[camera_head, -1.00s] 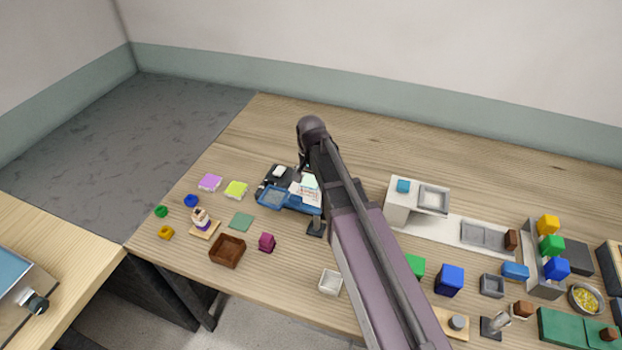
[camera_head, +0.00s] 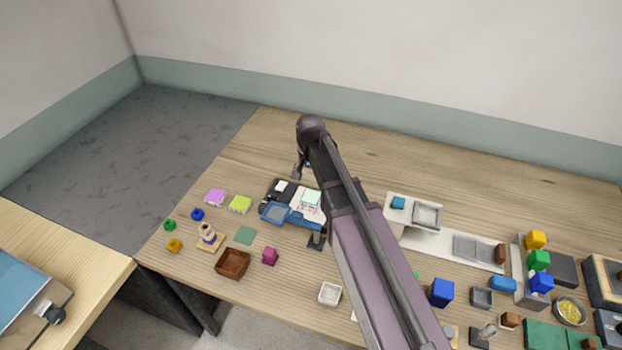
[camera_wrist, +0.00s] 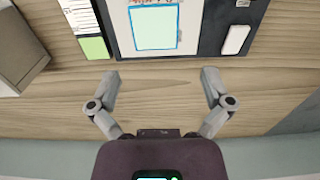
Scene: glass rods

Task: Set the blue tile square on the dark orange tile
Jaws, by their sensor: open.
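My gripper (camera_wrist: 162,78) is open and empty in the wrist view, its two fingers spread above bare wood. It also shows in the head view (camera_head: 303,168), small and dark, just behind a black board. A pale cyan square with a brighter blue edge (camera_wrist: 154,28) lies on a white sheet ahead of the fingers; it also shows in the head view (camera_head: 311,198). I cannot tell whether it is the blue tile. I cannot make out a dark orange tile in either view. My arm hides part of the table.
The black board (camera_wrist: 212,45) holds a white block (camera_wrist: 236,40). A blue tray (camera_head: 281,214) lies at its front. A white stand (camera_head: 398,228) is to the right; several coloured blocks lie further right. The back of the table is clear.

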